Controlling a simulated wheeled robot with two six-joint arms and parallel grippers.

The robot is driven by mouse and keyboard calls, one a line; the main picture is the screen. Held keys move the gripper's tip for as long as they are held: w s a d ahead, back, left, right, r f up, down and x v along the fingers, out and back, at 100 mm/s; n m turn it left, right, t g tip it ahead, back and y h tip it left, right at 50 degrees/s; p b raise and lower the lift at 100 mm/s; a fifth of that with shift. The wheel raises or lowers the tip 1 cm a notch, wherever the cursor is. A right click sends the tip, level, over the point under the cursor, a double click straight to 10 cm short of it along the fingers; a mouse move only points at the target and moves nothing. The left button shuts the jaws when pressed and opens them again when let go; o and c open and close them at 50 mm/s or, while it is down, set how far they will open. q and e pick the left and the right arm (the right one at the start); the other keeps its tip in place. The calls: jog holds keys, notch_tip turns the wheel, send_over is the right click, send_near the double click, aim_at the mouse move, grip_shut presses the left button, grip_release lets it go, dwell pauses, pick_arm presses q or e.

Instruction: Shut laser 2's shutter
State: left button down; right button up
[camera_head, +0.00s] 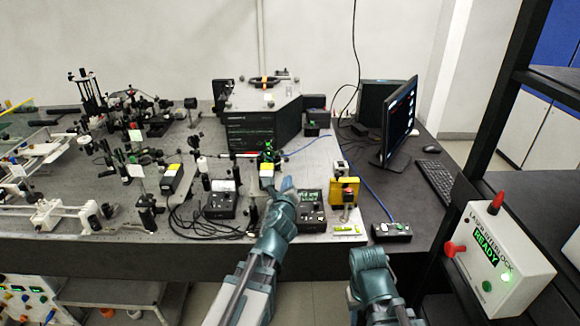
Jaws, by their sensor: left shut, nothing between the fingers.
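My left gripper (287,184) reaches up over the front of the optical bench (320,160); its fingers are together with nothing visible between them. Just to its left stands a small dark device with a yellow-and-white label (266,172) and green lights above it. A similar dark box with a yellow label (172,178) lies further left. I cannot read which one is laser 2, and no shutter can be made out clearly; the gripper may hide part of it. My right arm's end (370,264) is low in front of the bench; its fingers cannot be made out.
Meter boxes (221,200) and (311,212) stand near the front edge, with a yellow block (344,191) to the right. A dark spectrometer housing (262,118) stands behind. The monitor (398,120) and interlock box reading READY (497,255) are at right. Cables cross the bench.

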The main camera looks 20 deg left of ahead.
pick_arm(q)
jog(key=b+x, duration=0.1)
jog(key=x, duration=0.9)
pick_arm(e)
jog(key=shift+f, duration=0.75)
pick_arm(q)
jog(key=shift+r, duration=0.35)
pick_arm(e)
jog(key=shift+r, duration=0.3)
